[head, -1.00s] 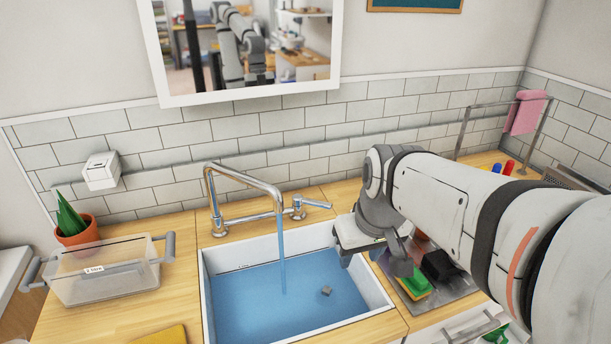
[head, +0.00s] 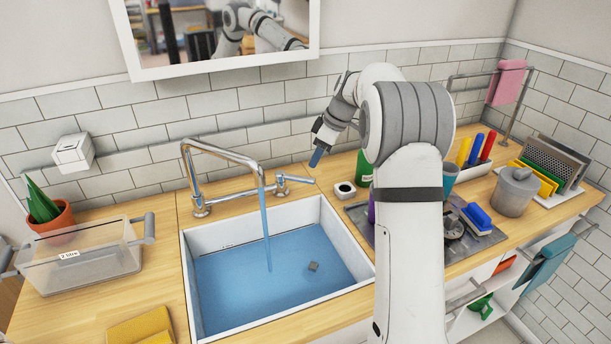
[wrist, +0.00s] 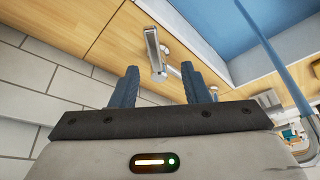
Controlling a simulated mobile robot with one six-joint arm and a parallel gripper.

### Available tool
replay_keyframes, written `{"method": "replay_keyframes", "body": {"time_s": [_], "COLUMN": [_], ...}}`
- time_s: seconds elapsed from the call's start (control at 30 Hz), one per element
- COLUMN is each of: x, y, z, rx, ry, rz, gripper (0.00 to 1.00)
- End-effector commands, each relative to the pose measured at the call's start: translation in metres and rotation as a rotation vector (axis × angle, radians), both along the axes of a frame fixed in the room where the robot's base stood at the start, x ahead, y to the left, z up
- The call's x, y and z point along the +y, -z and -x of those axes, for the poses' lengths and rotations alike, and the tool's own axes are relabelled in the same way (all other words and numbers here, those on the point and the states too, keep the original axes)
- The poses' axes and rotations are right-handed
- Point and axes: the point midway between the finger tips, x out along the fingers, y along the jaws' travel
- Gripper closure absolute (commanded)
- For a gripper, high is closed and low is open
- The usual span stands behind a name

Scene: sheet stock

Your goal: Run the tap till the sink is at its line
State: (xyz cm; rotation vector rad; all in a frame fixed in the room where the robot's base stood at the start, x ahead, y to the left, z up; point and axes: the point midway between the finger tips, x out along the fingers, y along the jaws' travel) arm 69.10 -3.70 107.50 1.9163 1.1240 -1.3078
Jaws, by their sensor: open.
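The white sink (head: 338,224) holds blue water (head: 230,290). A thin dark mark (head: 232,245) shows on its back inner wall, above the water surface. The chrome tap (head: 222,153) runs a stream (head: 265,235) into the sink. Its lever handle (head: 298,179) points right. My gripper (head: 317,157) is open and empty, above and slightly right of the lever. In the wrist view the lever (wrist: 153,50) shows beyond and between the two blue fingers of my gripper (wrist: 160,74), without visible contact.
A clear container (head: 85,258) and a potted plant (head: 50,219) stand left. A yellow cloth (head: 142,326) lies in front. On the right are a drainer (head: 480,238) with a brush, a grey pot (head: 514,193) and a rack.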

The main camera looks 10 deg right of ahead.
Motion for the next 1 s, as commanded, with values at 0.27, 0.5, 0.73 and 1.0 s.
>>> {"method": "replay_keyframes", "body": {"time_s": [0.27,0.5,0.73,1.0], "x": [0.002,0.016,0.023,0.025], "y": [0.021,0.057,0.079,0.082], "z": [-0.015,-0.021,-0.026,-0.026], "rx": [-0.014,-0.012,-0.014,-0.015], "ry": [-0.045,-0.046,-0.044,-0.043], "rz": [-0.008,-0.008,-0.007,-0.007], "gripper": [0.58,0.58,0.58,0.58]}}
